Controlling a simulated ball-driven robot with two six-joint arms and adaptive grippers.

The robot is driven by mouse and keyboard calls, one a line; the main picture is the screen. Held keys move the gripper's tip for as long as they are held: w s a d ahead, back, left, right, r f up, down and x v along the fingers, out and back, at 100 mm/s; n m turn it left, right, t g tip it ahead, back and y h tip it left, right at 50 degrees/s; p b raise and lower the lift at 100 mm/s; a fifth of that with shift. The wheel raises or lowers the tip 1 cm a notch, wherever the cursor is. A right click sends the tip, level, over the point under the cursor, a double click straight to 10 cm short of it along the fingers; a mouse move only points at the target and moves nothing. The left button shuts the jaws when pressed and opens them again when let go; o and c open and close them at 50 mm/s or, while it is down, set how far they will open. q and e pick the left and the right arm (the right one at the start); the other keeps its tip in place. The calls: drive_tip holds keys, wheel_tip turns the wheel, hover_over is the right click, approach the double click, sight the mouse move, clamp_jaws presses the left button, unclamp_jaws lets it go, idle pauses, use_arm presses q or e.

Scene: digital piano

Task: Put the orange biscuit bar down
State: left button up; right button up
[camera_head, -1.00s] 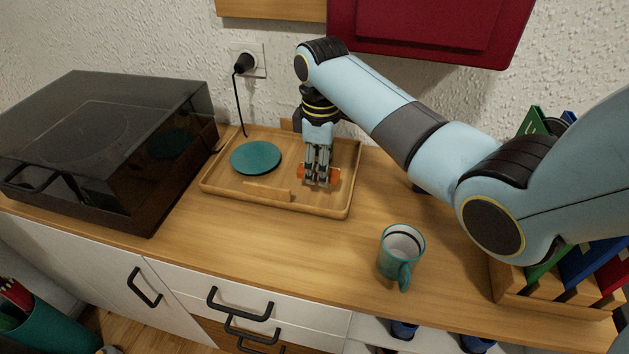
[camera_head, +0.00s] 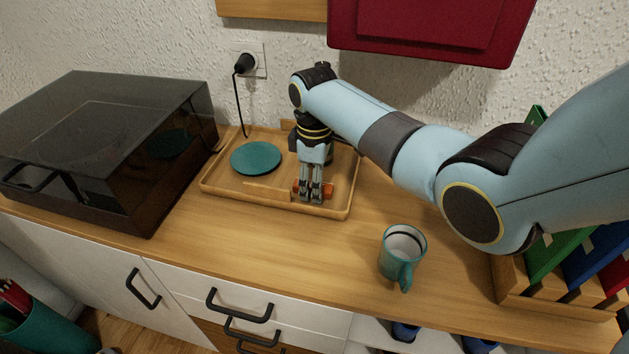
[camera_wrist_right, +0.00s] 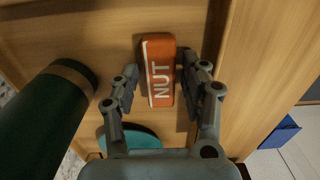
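In the right wrist view the bar (camera_wrist_right: 159,72) shows white letters "NUT" and lies between the two fingertips of the gripper (camera_wrist_right: 158,75). A flat teal disc (camera_head: 256,158) lies in the tray left of the gripper. My left gripper is not in view.
A teal mug (camera_head: 402,252) stands on the wooden top right of the tray. A dark-lidded box (camera_head: 100,150) stands at the left, and a rack of folders (camera_head: 560,255) at the right. A dark green cylinder (camera_wrist_right: 50,110) is beside the gripper in the wrist view.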

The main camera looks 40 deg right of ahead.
drive_tip(key=shift+o, duration=0.4)
drive_tip(key=shift+r, duration=0.15)
wheel_tip(320, 180, up, 12)
drive_tip(key=shift+p, duration=0.45)
